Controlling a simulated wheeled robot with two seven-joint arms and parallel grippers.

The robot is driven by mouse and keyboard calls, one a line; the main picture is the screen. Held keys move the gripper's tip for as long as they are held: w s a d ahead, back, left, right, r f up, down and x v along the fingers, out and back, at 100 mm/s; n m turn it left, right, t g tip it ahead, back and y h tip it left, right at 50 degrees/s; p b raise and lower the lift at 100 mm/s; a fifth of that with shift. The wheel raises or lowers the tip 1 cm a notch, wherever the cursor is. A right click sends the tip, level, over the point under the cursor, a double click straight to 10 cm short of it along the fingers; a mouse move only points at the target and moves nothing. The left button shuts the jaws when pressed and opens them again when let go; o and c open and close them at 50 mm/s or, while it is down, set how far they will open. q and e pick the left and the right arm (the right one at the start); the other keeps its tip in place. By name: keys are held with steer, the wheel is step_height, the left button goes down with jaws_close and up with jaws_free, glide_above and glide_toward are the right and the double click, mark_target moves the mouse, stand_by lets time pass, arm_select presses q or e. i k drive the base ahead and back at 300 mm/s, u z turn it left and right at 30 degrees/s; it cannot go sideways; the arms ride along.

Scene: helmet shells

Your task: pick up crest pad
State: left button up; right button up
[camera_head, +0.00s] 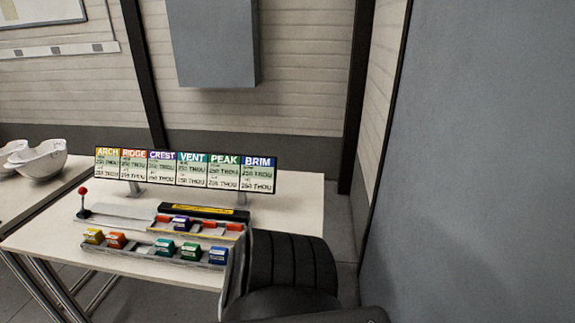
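The crest pad (181,223), a small purple block with a pale label, sits on the raised back fixture (205,231) on the table. Red-orange blocks stand on both sides of it. It matches the purple CREST panel (161,168) on the sign behind. A dark ribbed part of my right arm (292,262) rises at the bottom centre, to the right of the fixture and covering the table's right front. No fingertips of my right gripper can be made out. My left gripper is out of the picture.
A front rack (140,253) holds yellow, orange, teal, green and blue pads, with an empty gap between orange and teal. A red-knobbed lever (83,194) stands at the left. White helmet shells (40,160) lie on another table. A grey panel (480,160) fills the right.

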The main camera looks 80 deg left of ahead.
mark_target(181, 224)
steer(key=z, duration=0.15)
steer(key=k, duration=2.4)
steer(key=u, duration=0.95)
